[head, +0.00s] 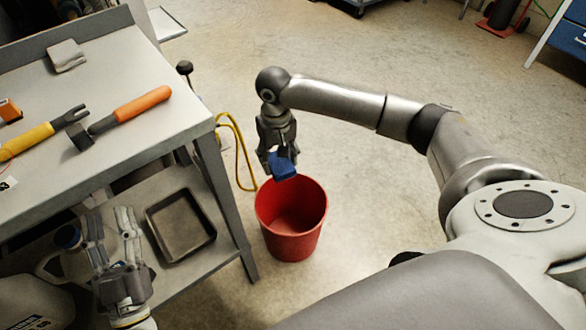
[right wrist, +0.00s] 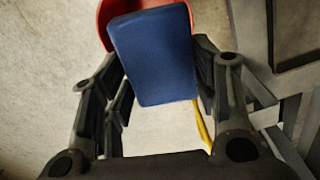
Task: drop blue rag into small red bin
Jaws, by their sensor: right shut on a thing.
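The blue rag (head: 283,167) is a small folded blue block. My right gripper (head: 279,155) is shut on it and holds it above the back rim of the small red bin (head: 291,235). The bin stands on the floor, upright, and the inside that shows is empty. In the right wrist view the rag (right wrist: 153,58) sits between the two fingers, with part of the red bin (right wrist: 104,22) behind it. My left gripper (head: 112,240) is at the lower left, over the bench's lower shelf, its fingers apart with nothing seen between them.
The workbench (head: 150,135) on the left carries a grey folded cloth (head: 66,56), an orange-handled tool (head: 142,104) and a yellow-handled tool (head: 30,139). A metal tray (head: 181,226) lies on its lower shelf. A yellow hose (head: 240,150) hangs behind the bin.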

